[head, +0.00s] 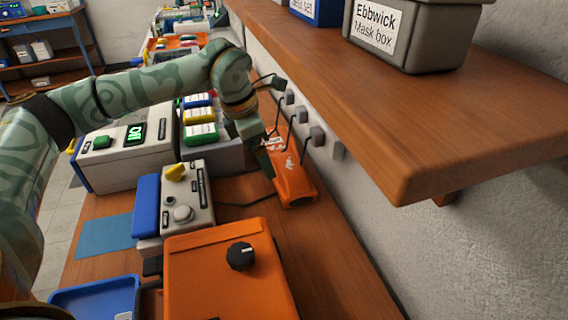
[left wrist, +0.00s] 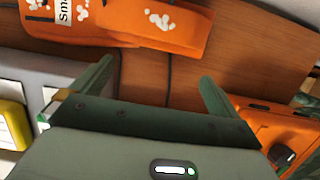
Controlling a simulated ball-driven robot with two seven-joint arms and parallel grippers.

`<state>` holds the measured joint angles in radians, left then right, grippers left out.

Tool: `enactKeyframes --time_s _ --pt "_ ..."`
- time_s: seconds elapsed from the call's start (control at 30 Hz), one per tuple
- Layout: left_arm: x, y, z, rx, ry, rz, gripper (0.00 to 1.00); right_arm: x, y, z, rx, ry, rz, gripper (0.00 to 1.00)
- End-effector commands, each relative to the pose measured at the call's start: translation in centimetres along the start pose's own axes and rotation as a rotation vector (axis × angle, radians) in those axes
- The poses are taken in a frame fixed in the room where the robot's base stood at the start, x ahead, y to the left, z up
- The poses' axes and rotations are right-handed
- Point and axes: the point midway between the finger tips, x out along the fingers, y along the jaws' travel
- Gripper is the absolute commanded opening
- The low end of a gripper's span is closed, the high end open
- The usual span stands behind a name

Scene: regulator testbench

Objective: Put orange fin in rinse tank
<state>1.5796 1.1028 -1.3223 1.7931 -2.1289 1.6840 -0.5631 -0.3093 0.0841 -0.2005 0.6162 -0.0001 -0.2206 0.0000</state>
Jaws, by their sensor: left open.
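I cannot make out a part that is clearly the orange fin, nor anything labelled as a rinse tank. My left gripper (head: 266,160) is open beside an orange case (head: 293,180) with white patches, on the bench against the wall. In the left wrist view the open fingers (left wrist: 157,88) have only bare wood and a dark cable between them. The orange case (left wrist: 165,30), with a label partly reading "Sma", lies beyond the fingertips there.
An orange box (head: 222,275) with a black knob stands in front, next to a blue tray (head: 98,299). Grey instruments (head: 186,200) stand to the left. A wooden shelf (head: 400,130) overhangs at right, bearing a grey mask box (head: 408,38). Plugs (head: 300,114) line the wall.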

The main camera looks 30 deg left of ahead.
Motion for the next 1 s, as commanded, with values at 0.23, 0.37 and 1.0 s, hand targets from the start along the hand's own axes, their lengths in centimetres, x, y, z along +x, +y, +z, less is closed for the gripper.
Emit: enactKeyframes --time_s 0.23,0.37,1.0 --pt "1.4 0.0 4.2 -0.001 0.0 -0.002 1.0 1.3 0.1 -0.4 0.001 -0.001 -0.001 0.0" --pt "1.6 0.0 4.7 -0.001 0.0 -0.001 1.0 1.4 0.1 -0.4 0.002 -0.001 -0.001 0.0" --pt "6.3 0.0 4.7 -0.001 -0.001 -0.001 0.81 3.2 -0.8 0.1 0.005 -0.02 -0.016 0.0"
